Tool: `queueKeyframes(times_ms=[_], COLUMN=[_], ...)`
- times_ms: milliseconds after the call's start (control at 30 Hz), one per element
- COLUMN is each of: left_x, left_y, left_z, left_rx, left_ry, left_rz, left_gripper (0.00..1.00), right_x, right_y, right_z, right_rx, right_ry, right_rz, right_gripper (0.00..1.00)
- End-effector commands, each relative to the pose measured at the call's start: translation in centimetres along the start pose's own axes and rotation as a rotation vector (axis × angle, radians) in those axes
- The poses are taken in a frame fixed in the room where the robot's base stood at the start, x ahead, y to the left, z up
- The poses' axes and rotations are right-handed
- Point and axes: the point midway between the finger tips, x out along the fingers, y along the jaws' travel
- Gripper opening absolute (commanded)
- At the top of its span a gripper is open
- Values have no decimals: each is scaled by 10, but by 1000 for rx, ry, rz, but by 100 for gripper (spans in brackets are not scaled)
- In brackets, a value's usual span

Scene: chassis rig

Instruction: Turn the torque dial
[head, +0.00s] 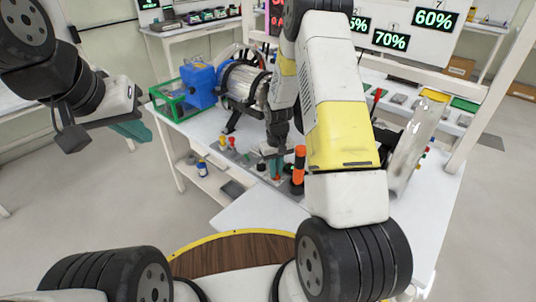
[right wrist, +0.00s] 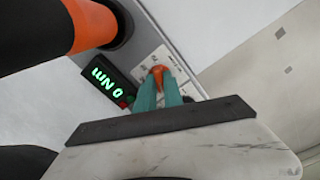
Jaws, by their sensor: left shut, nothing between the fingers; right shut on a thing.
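The orange torque dial (right wrist: 158,70) sits on a white marked plate (right wrist: 148,57) in the right wrist view. The teal fingertips of my right gripper (right wrist: 158,90) are shut on the dial. In the head view my right gripper (head: 274,168) reaches down to the front of the table, and the dial is too small or hidden there to make out. A small black display (right wrist: 106,88) beside the plate shows a green 0 and Nm, upside down in the picture. My left gripper (head: 131,132) is shut and empty, in the air left of the table.
An orange and black upright tool (head: 298,168) stands close to my right gripper. A blue box (head: 199,86), a green frame (head: 168,100) and a silver cylinder rig (head: 243,82) stand on the white table. Percent displays (head: 390,40) are behind.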

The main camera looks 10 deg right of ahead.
Motion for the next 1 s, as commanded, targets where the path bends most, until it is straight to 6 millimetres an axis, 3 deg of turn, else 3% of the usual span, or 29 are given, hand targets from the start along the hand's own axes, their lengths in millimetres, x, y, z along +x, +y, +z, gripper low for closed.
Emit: queueKeyframes(times_ms=[700, 1000], left_x=[0, 0], left_y=[0, 0], left_z=[0, 0], left_rx=[0, 0], left_ry=[0, 0], left_rz=[0, 0], left_gripper=[0, 0], right_x=[0, 0], right_y=[0, 0], right_z=[0, 0], right_rx=[542, 686], right_ry=[0, 0], right_rz=[0, 0], right_gripper=[0, 0])
